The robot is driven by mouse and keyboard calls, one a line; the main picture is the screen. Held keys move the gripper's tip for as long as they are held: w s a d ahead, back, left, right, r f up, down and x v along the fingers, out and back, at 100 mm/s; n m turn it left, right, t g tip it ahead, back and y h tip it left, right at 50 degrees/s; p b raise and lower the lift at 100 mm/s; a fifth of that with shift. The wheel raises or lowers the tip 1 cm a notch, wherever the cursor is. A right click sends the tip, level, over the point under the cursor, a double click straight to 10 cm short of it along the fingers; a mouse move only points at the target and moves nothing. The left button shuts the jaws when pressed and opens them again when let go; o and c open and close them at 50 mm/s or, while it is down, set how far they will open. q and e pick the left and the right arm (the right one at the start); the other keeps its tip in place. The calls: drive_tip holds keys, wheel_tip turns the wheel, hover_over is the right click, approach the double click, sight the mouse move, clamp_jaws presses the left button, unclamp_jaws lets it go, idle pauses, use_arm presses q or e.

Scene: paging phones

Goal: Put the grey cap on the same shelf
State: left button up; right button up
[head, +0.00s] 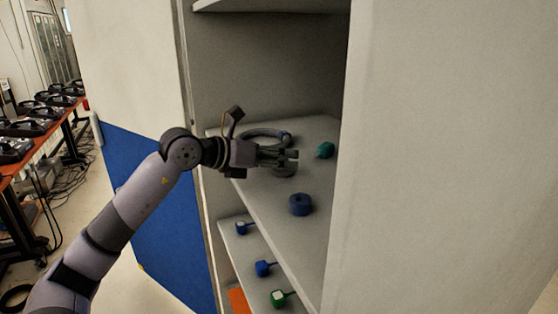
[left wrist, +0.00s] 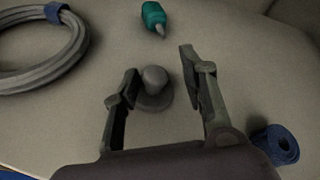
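The grey cap (left wrist: 154,90) is a round disc with a raised knob. It sits on the upper shelf board (head: 262,190) inside the cabinet. In the head view the cap (head: 284,172) shows just under my left gripper's fingers, partly covered by them. My left gripper (head: 292,159) reaches in from the left, low over the shelf. In the left wrist view the left gripper (left wrist: 160,85) is open, with its two fingers apart on either side of the cap. The cap lies closer to the left finger, with a gap to the right one. My right gripper is not in view.
A coiled grey cable (head: 262,138) lies behind the gripper. A teal bottle (head: 325,150) lies at the back right, and a blue roll (head: 301,204) nearer the front. A lower shelf (head: 243,243) holds blue and green items. A cabinet wall (head: 440,160) bounds the right.

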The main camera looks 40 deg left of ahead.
use_arm(q)
drive_tip(key=shift+r, duration=0.15)
drive_tip(key=s+b, duration=0.1)
drive_tip(key=s+a+b, duration=0.1)
drive_tip(key=s, duration=0.1)
drive_tip(key=shift+a+r+b, duration=0.15)
drive_tip(key=shift+a+b, duration=0.05)
drive_tip(key=shift+b, duration=0.1)
drive_tip(key=b+v, duration=0.4)
drive_tip(key=v, duration=0.5)
drive_tip(key=shift+w+r, duration=0.2)
drive_tip(key=shift+r, duration=0.15)
